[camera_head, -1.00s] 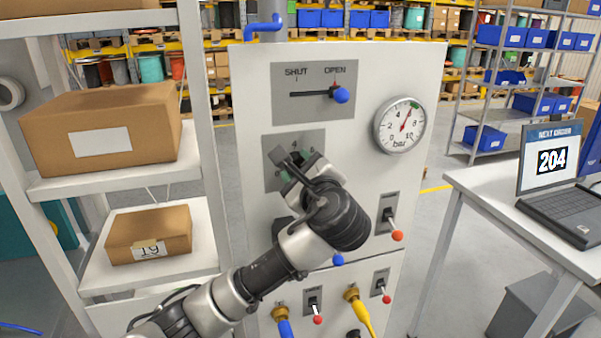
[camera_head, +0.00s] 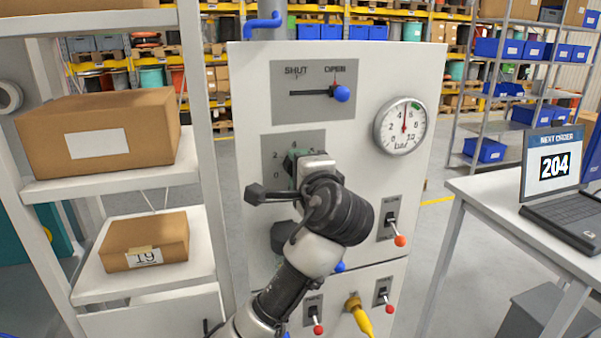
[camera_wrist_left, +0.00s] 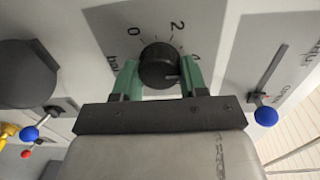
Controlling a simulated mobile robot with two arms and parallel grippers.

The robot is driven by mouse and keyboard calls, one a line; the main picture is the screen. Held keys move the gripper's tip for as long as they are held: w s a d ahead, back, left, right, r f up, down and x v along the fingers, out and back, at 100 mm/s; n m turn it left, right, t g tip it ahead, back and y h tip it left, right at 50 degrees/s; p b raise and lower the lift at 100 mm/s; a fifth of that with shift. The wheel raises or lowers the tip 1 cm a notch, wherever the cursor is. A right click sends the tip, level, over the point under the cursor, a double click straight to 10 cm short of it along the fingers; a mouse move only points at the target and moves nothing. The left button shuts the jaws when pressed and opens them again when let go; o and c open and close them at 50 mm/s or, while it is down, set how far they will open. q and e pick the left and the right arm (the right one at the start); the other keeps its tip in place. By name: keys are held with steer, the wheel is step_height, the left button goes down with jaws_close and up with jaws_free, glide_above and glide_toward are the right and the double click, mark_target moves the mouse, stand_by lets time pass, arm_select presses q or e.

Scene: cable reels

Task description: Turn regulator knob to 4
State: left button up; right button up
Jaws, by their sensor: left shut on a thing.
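The black regulator knob (camera_wrist_left: 160,66) sits on a grey dial plate (camera_head: 313,143) on the white panel. In the left wrist view it lies between the green fingers of my left gripper (camera_wrist_left: 158,78), which is shut on it. The dial figures 0 and 2 show above the knob; its light mark points rightward, but the exact setting is hard to read. In the head view my left gripper (camera_head: 298,158) covers the knob. The round bar gauge (camera_head: 400,126) has its red needle nearly upright, between 4 and 6. My right gripper is in neither view.
A SHUT/OPEN lever with a blue ball (camera_head: 341,93) stands at OPEN above the dial. Red-tipped switches (camera_head: 399,240) and a yellow cable (camera_head: 360,317) are lower on the panel. A shelf with boxes (camera_head: 97,132) stands left, a desk with a laptop (camera_head: 556,172) right.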

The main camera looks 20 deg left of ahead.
arm_select(q)
steer(key=shift+f, duration=0.1)
stand_by(0.5)
steer(key=o, duration=0.9)
steer(key=shift+s, duration=0.15)
steer(key=b+v, duration=0.3)
steer(key=v, duration=0.7)
steer(key=shift+s+d, duration=0.2)
steer(key=shift+d, duration=0.05)
